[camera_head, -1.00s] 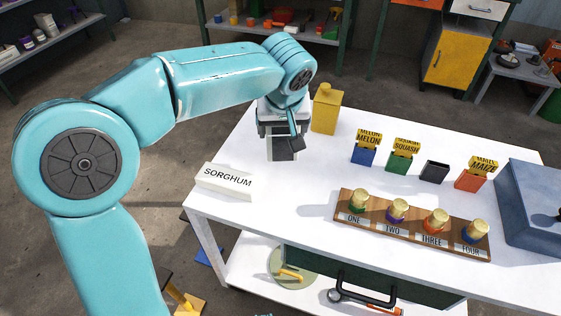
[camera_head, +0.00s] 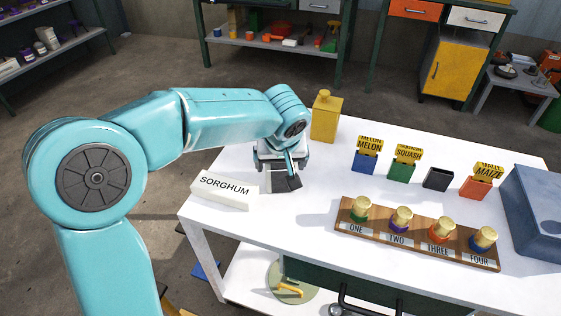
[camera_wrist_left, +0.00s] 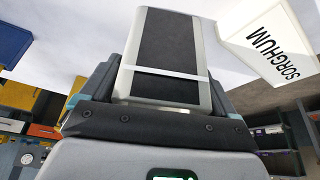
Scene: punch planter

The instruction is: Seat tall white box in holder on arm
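The white box marked SORGHUM (camera_head: 222,193) lies on its long side near the left edge of the white table. It also shows at the upper right of the left wrist view (camera_wrist_left: 268,42). My left gripper (camera_head: 282,182) is low over the table, just right of the box and apart from it. In the left wrist view a dark-faced piece with pale edges (camera_wrist_left: 165,45) fills the middle of the gripper. I cannot tell whether it is finger or held object. No holder on an arm can be made out. My right gripper is not in view.
A yellow canister (camera_head: 325,118) stands behind my gripper. Seed-label stands, including MELON (camera_head: 366,163), and an empty black holder (camera_head: 437,178) stand farther right. A blue-grey case (camera_head: 535,205) blocks the right end.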

